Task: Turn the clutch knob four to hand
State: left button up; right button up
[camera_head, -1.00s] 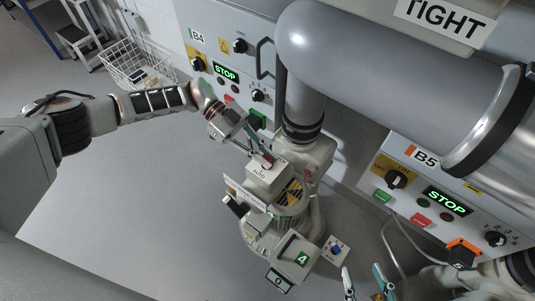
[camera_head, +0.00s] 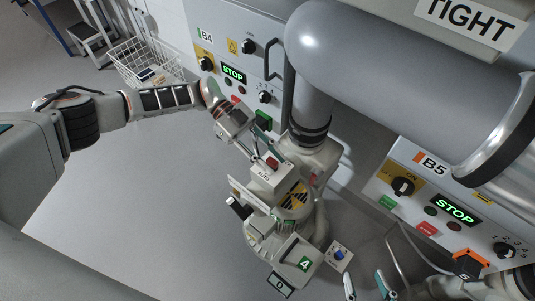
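Machine four (camera_head: 295,225) carries a green 4 label and stands in the middle of the head camera view. On its top is a light box (camera_head: 271,183) marked AUTO, with a small red knob (camera_head: 272,163) that appears to be the clutch knob. My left gripper (camera_head: 264,152) reaches in from the left, with its fingertips right at the red knob. The fingers partly hide the knob, and I cannot tell whether they grip it. My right gripper (camera_head: 366,284) is at the bottom edge, its two teal-tipped fingers apart with nothing between them.
The B4 panel (camera_head: 232,55) is behind my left gripper and reads STOP. The B5 panel (camera_head: 440,200) at the right also reads STOP. A large grey pipe (camera_head: 400,70) runs above. A wire basket (camera_head: 140,62) hangs at the back left. The floor at the left is clear.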

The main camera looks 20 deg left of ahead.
pick_arm(q)
jog(key=v, duration=1.2)
jog(key=shift+f, duration=0.1)
